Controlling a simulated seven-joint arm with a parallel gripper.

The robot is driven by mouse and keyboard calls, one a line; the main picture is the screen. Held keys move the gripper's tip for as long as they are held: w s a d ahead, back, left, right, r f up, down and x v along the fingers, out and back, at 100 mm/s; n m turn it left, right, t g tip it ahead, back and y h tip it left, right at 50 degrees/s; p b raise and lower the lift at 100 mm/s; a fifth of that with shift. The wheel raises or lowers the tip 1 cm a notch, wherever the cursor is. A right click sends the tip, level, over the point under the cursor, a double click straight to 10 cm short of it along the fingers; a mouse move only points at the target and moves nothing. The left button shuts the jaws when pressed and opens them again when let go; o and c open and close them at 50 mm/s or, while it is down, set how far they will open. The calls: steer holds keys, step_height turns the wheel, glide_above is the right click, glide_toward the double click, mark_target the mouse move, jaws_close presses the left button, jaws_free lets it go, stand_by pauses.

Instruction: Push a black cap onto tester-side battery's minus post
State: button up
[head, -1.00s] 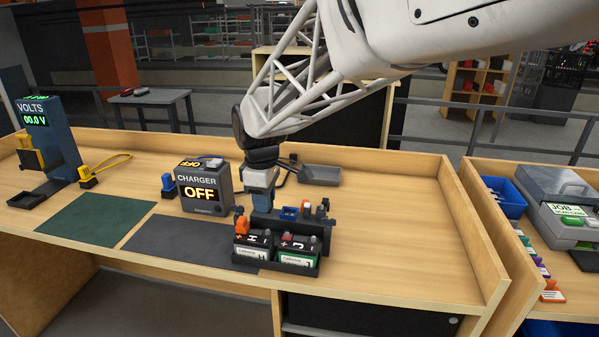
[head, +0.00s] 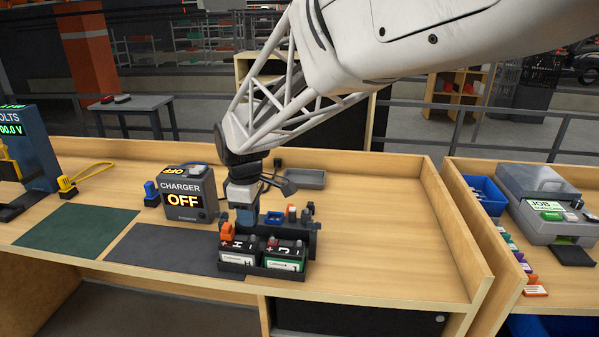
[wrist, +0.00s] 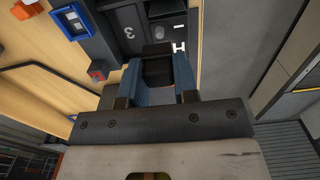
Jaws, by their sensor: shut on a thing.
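My gripper (head: 244,214) is above the back of the tester-side battery, low over the black rack. In the wrist view my gripper (wrist: 156,85) has its two blue fingers shut on a black cap (wrist: 156,65). The tester-side battery (head: 240,257) has a white label marked H and stands upright in the black tray (head: 262,273). An orange piece (head: 227,230) sits at its left post. A second battery (head: 286,257) with a green-edged label stands to its right. In the wrist view a grey post (wrist: 167,6) shows beyond the cap. Whether the cap touches a post cannot be told.
The rack behind the batteries holds a blue holder (head: 273,218) and other small parts; a blue frame (wrist: 72,20) and red piece (wrist: 97,72) show in the wrist view. The charger (head: 185,193) reads OFF at left. The bench right of the batteries is clear.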

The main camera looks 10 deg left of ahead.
steer(key=shift+f, duration=1.3)
steer(key=shift+f, duration=1.15)
steer(key=o, duration=1)
steer(key=shift+c, duration=0.2)
steer(key=shift+r, duration=0.1)
steer(key=shift+r, duration=3.8)
